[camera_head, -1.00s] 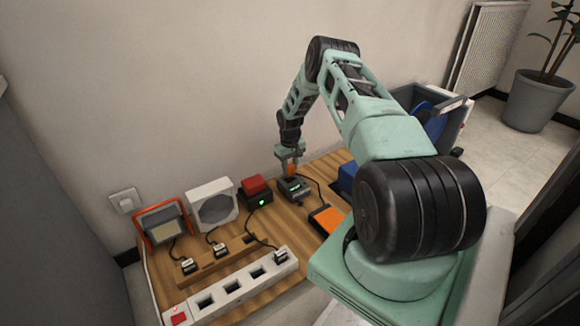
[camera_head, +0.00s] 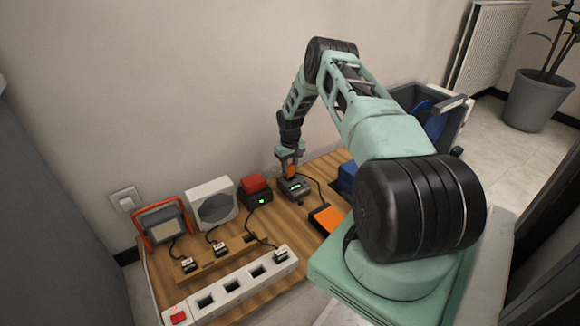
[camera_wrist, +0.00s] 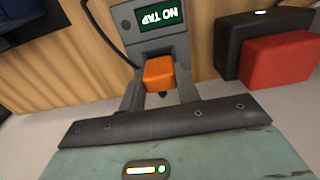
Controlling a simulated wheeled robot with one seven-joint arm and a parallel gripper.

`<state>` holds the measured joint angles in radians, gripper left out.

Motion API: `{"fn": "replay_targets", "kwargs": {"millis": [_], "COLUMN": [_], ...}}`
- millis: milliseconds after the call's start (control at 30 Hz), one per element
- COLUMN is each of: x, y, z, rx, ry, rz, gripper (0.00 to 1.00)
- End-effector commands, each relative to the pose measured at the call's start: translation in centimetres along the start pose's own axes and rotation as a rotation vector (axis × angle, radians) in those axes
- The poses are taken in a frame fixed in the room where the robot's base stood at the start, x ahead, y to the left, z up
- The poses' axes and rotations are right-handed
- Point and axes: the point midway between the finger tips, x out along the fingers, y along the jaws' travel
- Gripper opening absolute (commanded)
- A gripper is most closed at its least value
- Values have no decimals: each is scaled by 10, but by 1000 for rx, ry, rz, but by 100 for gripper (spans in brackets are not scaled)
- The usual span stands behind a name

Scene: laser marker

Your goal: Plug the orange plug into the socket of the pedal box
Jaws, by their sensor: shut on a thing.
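The orange plug (camera_head: 291,171) is between the fingers of my gripper (camera_head: 290,166), which is shut on it. In the wrist view the orange plug (camera_wrist: 159,73) sits between both fingers, close against the grey pedal box (camera_wrist: 153,24). In the head view the pedal box (camera_head: 296,190) stands on the wooden board right under the plug. The socket is hidden behind the plug, and I cannot tell how deep the plug sits.
An orange-topped pedal (camera_head: 326,219) lies in front of the box. A red-topped black box (camera_head: 256,192), a round-faced grey unit (camera_head: 212,203) and an orange-framed lamp (camera_head: 162,223) stand to the left. A power strip (camera_head: 232,288) runs along the front. The wall is close behind.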

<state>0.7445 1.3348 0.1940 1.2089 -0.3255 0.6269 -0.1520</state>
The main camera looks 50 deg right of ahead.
Motion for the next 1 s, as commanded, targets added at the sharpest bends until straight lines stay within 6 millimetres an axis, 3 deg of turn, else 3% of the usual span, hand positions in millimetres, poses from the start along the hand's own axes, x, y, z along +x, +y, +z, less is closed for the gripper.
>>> {"fn": "replay_targets", "kwargs": {"millis": [1000], "x": [18], "y": [0], "z": [0], "rx": [-1], "ry": [0], "rz": [0], "gripper": [7]}}
